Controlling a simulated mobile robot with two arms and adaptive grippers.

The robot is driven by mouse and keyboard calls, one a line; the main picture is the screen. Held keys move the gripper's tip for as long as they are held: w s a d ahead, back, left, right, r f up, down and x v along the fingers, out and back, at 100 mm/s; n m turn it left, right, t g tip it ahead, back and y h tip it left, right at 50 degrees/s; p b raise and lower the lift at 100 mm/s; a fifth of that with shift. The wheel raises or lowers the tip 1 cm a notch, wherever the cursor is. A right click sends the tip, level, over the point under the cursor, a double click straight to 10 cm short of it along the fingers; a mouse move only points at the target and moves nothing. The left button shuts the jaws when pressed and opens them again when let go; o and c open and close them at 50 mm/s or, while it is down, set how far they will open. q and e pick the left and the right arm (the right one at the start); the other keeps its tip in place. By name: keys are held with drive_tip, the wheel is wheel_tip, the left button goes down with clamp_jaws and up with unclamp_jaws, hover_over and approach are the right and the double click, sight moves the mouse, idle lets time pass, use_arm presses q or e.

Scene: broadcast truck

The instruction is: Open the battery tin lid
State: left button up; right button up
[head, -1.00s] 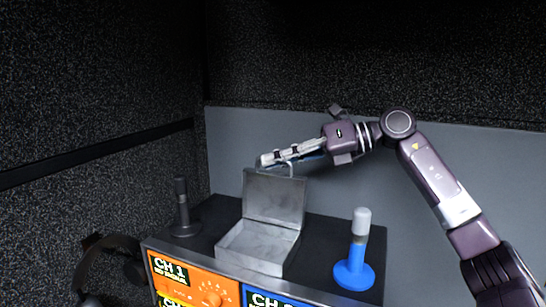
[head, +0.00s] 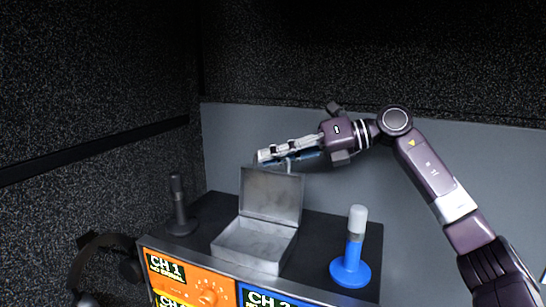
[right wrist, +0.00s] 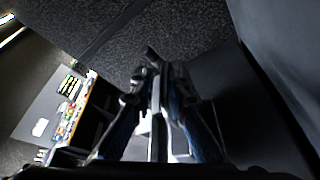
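The battery tin is a grey metal box (head: 262,243) on top of the dark console. Its lid (head: 271,195) stands up at the back, about upright, and the tin's inside looks empty. My right gripper (head: 262,156) is at the lid's top edge, with its fingers pointing left and a thin light bar just below them. In the right wrist view its fingers (right wrist: 158,75) lie close along a pale upright strip. I cannot tell whether they grip the lid or only touch it. My left gripper is not in view.
A blue stand with a white top (head: 351,250) is right of the tin. A dark microphone-like stand (head: 180,207) is at the left. The console front has an orange CH 1 panel (head: 190,281). Dark headphones (head: 104,250) hang at the left. A grey wall rises behind.

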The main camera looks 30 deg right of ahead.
drive_tip(key=v, duration=1.2)
idle(0.3)
